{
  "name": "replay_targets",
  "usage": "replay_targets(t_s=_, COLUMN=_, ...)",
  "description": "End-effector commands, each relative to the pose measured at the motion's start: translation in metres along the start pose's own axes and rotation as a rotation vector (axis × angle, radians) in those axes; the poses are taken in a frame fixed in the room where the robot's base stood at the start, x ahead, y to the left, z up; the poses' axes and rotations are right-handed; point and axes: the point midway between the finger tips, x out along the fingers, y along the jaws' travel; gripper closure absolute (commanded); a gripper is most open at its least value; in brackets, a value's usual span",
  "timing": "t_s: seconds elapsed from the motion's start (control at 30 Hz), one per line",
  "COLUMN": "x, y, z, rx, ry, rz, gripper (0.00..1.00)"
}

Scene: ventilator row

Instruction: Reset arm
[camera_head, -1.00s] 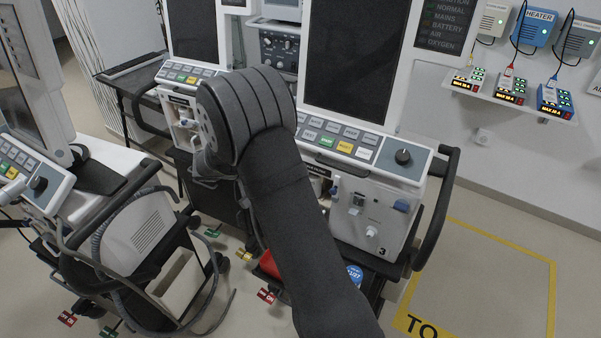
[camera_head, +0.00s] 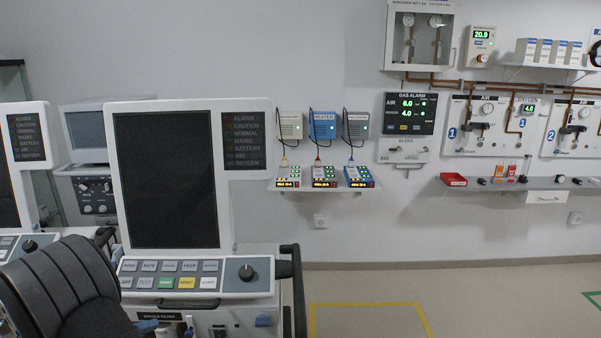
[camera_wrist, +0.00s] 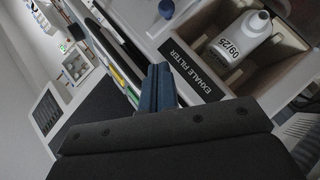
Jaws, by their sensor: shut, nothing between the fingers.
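My gripper (camera_wrist: 158,88) shows in the wrist view as blue fingers, shut and empty, pointing at the front of a ventilator. Right of the fingers is an open compartment (camera_wrist: 290,88) with the label EXHALE FILTER (camera_wrist: 195,70) on its edge.
A second ventilator (camera_head: 28,142) stands at the left edge. A wall shelf (camera_head: 288,186) carries several battery-like units below wall chargers. Gas panels (camera_head: 477,127) and a long shelf (camera_head: 515,186) line the wall at right. The floor around the yellow marking (camera_head: 370,305) is clear.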

Motion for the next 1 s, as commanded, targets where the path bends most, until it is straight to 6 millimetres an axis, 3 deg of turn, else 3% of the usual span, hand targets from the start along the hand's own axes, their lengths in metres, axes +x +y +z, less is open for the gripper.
replay_targets(t_s=0.2, x=0.042, y=-0.002, z=0.010, rx=-0.003, ry=-0.003, rz=0.002, gripper=1.00)
replay_targets(t_s=0.4, x=0.061, y=-0.003, z=0.030, rx=-0.003, ry=-0.002, rz=0.000, gripper=1.00)
replay_targets(t_s=0.6, x=0.064, y=-0.013, z=0.032, rx=-0.001, ry=0.000, rz=0.000, gripper=1.00)
replay_targets(t_s=1.0, x=0.064, y=-0.013, z=0.032, rx=0.000, ry=0.000, rz=0.000, gripper=1.00)
